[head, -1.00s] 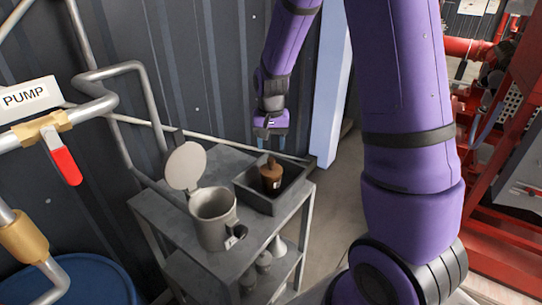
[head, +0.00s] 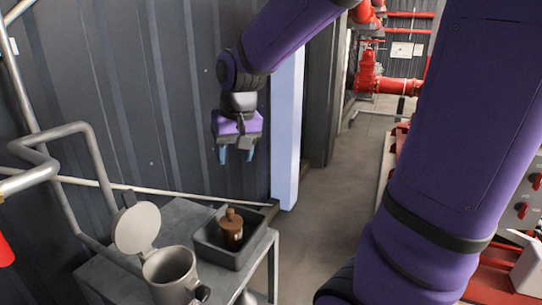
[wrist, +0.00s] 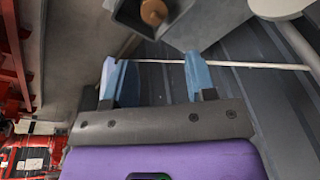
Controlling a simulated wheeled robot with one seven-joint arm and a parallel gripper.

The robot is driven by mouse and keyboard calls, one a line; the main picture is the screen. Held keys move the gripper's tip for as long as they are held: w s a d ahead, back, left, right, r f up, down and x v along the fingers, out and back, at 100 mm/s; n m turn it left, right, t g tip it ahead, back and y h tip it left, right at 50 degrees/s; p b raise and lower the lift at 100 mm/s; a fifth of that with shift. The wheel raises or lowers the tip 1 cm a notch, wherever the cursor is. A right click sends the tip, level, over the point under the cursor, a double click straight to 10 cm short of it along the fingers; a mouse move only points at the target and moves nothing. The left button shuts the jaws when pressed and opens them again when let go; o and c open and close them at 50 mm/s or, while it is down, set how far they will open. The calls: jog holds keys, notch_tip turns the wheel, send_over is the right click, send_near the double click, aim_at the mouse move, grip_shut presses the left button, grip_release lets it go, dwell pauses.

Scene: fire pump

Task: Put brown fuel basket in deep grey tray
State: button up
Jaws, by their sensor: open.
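The brown fuel basket (head: 231,228) stands upright inside the deep grey tray (head: 243,262), which sits on the far right corner of the grey cart. In the wrist view the basket (wrist: 154,11) shows at the top edge, within the tray (wrist: 178,32). My gripper (head: 236,157) is open and empty. It hangs above the tray with its blue fingers pointing down, clear of the basket. Both fingertips (wrist: 155,68) show apart in the wrist view with nothing between them.
A metal pot (head: 171,274) with its round lid (head: 137,229) raised stands on the cart, left of the tray. A corrugated dark wall (head: 150,110) is behind. A pale blue post (head: 287,135) is right of my gripper. Open floor (head: 330,200) lies to the right.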

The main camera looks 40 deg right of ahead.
jog(key=s+a+r+n+t, duration=0.1)
jog(key=s+r, duration=0.1)
jog(key=s, duration=0.5)
jog(key=s+a+r+n+t, duration=0.1)
jog(key=s+a+r+n, duration=0.1)
jog(key=s, duration=0.6)
jog(key=shift+s+r+n+t, duration=0.3)
jog(key=shift+r+t, duration=0.1)
jog(key=shift+r, duration=0.35)
jog(key=shift+o, duration=0.2)
jog(key=shift+w, duration=0.1)
